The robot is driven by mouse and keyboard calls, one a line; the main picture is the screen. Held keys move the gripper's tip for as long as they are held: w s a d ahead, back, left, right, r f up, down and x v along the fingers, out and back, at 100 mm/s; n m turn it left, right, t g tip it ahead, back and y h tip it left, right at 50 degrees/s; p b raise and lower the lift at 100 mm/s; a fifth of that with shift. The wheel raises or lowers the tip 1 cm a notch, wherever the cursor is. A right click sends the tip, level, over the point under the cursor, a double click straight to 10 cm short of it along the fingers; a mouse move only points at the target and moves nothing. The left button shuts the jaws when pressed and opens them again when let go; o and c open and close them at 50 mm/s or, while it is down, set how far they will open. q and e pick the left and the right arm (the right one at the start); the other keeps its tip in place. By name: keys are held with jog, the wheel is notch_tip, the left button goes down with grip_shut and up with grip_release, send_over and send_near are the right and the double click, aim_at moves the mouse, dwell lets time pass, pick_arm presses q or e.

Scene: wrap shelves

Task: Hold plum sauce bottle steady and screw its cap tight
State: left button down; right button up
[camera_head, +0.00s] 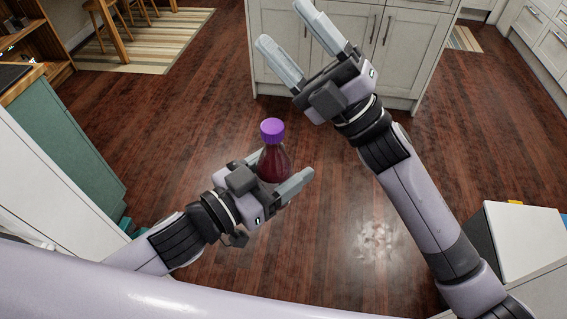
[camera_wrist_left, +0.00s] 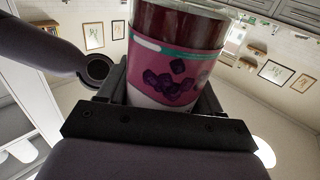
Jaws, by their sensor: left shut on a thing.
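The plum sauce bottle (camera_head: 275,162) is dark red with a purple cap (camera_head: 272,131). It stands roughly upright in my left gripper (camera_head: 282,170), which is shut on its body. The cap sits on the bottle's neck; I cannot tell how tight it is. In the left wrist view the bottle (camera_wrist_left: 178,68) fills the space between the fingers, its pink label with dark plums facing the camera, and its top is out of frame. My right gripper (camera_head: 284,24) is open and empty, above and to the right of the cap in the head view, clear of it.
A white kitchen island (camera_head: 425,45) stands beyond my right gripper. A green-sided cabinet (camera_head: 75,150) is at the left, and a white-topped counter (camera_head: 525,235) is at the lower right. The wooden floor (camera_head: 180,120) between them is open.

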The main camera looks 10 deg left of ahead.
jog(key=d+f+m+t+h, duration=0.3)
jog(key=d+f+m+h, duration=0.25)
jog(key=f+m, duration=0.2)
jog(key=w+d+f+m+t+h, duration=0.1)
jog(key=d+f+m+t+h, duration=0.3)
jog(key=f+m+h, duration=0.4)
jog(key=d+f+m+t+h, duration=0.3)
jog(key=d+f+m+h, duration=0.15)
jog(key=f+m, duration=0.4)
jog(key=s+d+f+m+g+h, duration=0.2)
jog(key=s+d+f, duration=0.3)
jog(key=s+f, duration=0.3)
jog(key=s+d+f+m+g+h, duration=0.2)
jog(key=s+d+f, duration=0.4)
jog(key=f, duration=0.5)
jog(key=s+g+h, duration=0.1)
jog(key=s+g, duration=0.1)
jog(key=shift+d+f+m+g, duration=0.2)
jog(key=shift+f+m+g, duration=0.1)
jog(key=shift+g, duration=0.1)
jog(key=shift+w, duration=0.1)
